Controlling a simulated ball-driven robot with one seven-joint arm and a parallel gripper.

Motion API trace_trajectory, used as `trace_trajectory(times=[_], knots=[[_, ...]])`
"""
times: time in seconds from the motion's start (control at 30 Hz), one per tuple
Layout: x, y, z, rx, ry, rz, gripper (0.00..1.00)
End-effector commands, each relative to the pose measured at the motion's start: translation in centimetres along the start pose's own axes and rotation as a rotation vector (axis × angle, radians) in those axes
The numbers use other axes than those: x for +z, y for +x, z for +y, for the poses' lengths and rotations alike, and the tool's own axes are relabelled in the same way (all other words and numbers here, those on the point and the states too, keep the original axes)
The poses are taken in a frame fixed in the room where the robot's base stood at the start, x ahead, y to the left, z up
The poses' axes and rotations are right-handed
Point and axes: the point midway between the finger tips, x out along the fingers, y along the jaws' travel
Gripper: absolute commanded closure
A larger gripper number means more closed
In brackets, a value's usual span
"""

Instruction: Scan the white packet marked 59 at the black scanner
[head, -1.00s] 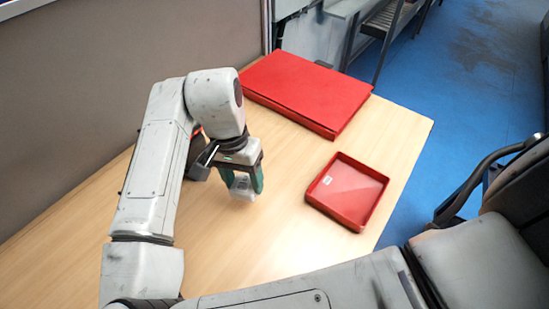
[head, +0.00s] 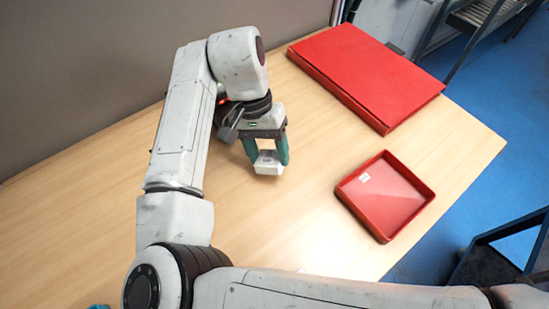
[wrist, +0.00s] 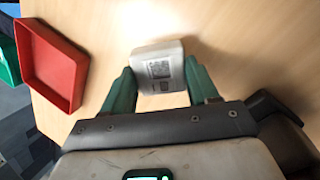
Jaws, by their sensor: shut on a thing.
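My gripper (head: 268,155) is shut on a small white packet (head: 268,167), held between its green fingers above the wooden table. In the wrist view the white packet (wrist: 146,58) sits between the fingertips of my gripper (wrist: 161,85). A square printed code faces the camera; the number on it is too small to read. A dark shape with a red spot (head: 222,97) shows behind my arm, mostly hidden; I cannot tell whether it is the black scanner.
A shallow red tray (head: 430,198) with a small white label stands right of my gripper. A large flat red box (head: 365,75) lies at the back right. A grey wall panel (head: 90,70) borders the table's back left. The table between gripper and tray is clear.

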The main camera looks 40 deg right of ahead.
Motion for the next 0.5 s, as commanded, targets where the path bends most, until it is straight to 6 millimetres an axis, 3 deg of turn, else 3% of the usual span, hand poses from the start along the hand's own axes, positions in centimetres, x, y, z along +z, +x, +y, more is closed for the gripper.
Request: trace_trajectory(times=[0.2, 0.5], knots=[[-0.67, 0.51, -0.81, -0.001, 0.001, 0.000, 0.77], [-0.39, 0.03, -0.45, 0.001, 0.002, 0.001, 0.77]])
